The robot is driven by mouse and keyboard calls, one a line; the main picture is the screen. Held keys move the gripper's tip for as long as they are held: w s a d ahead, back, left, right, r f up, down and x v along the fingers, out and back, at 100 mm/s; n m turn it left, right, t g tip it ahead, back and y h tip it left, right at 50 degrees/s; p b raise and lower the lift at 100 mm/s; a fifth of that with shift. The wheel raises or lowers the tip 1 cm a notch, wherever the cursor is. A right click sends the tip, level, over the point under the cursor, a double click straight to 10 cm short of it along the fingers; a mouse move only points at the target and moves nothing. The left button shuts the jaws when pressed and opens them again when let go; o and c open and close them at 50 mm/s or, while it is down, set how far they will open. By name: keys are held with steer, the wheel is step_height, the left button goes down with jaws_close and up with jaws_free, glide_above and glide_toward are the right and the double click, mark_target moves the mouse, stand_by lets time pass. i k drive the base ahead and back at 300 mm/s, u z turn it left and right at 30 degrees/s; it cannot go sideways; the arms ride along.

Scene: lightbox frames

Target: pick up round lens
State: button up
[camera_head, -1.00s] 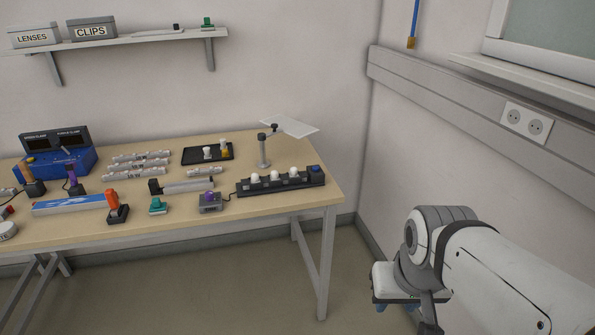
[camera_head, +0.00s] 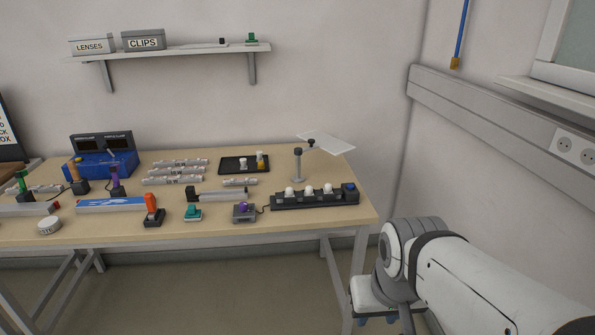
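I cannot make out a round lens for certain. A grey box labelled LENSES (camera_head: 92,45) stands at the left end of the wall shelf; its inside is hidden. A white round disc-like thing (camera_head: 49,226) lies at the table's front left; I cannot tell what it is. My gripper (camera_head: 377,320) is at the bottom edge, right of the table's front right leg and well away from these things. Only small bluish parts of it show below my white arm, so its opening is unclear.
The wooden table (camera_head: 290,224) holds a blue device (camera_head: 104,165), a black strip with white bulbs (camera_head: 315,198), a black tray (camera_head: 232,165) and a stand with a clear plate (camera_head: 326,142). A CLIPS box (camera_head: 143,40) is on the shelf. Floor before the table is clear.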

mark_target(328, 188)
steer(key=u, duration=0.4)
steer(key=i, duration=1.8)
steer(key=z, duration=0.75)
steer(key=k, duration=0.9)
steer(key=z, duration=0.2)
steer(key=i, duration=0.9)
steer(key=u, duration=0.1)
